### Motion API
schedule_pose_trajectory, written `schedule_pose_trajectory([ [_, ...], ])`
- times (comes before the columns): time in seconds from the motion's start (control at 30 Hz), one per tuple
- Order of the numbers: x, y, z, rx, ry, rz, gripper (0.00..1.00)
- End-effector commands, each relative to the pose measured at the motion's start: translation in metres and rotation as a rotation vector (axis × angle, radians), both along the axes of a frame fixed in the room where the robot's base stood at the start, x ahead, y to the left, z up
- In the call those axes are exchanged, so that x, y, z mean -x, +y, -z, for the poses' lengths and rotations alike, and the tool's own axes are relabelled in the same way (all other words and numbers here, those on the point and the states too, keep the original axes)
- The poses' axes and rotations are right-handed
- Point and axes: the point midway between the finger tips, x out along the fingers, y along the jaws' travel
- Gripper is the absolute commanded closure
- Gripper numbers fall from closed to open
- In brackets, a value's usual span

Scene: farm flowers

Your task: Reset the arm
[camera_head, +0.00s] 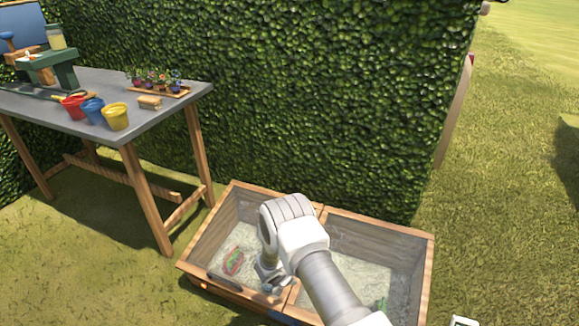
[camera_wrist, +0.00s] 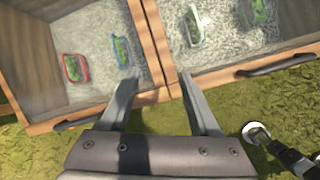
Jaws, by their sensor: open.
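My arm reaches out over a low wooden box (camera_head: 428,270) with two compartments and clear lids. My gripper (camera_wrist: 158,85) is open and empty in the wrist view, its two fingers apart on either side of the box's middle divider. In the head view my gripper (camera_head: 272,278) hangs low over the box's front middle, partly hidden by my wrist. Small trays with green plants lie inside: a red-rimmed one (camera_wrist: 75,69) and a blue-rimmed one (camera_wrist: 122,51) in one compartment, a white-rimmed one (camera_wrist: 193,27) and another green one (camera_wrist: 259,12) in the other.
A grey table (camera_head: 75,83) at the left carries a red pot (camera_head: 73,107), a blue pot (camera_head: 93,110), a yellow pot (camera_head: 116,117) and a flower tray (camera_head: 158,88). A tall hedge (camera_head: 270,90) stands behind the box. Grass (camera_head: 500,180) at the right is open.

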Motion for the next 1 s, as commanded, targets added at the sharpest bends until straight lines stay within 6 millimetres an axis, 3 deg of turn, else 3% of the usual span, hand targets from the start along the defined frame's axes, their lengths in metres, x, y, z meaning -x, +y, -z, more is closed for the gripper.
schedule_pose_trajectory([
  [0.03,-0.015,-0.005,-0.031,-0.018,-0.033,0.061,0.37],
  [0.2,-0.041,-0.026,-0.116,-0.073,-0.119,0.261,0.37],
  [0.47,-0.05,-0.067,-0.242,-0.173,-0.234,0.566,0.37],
  [0.77,-0.018,-0.115,-0.367,-0.311,-0.336,0.908,0.37],
  [1.0,0.034,-0.147,-0.448,-0.443,-0.393,1.172,0.37],
])
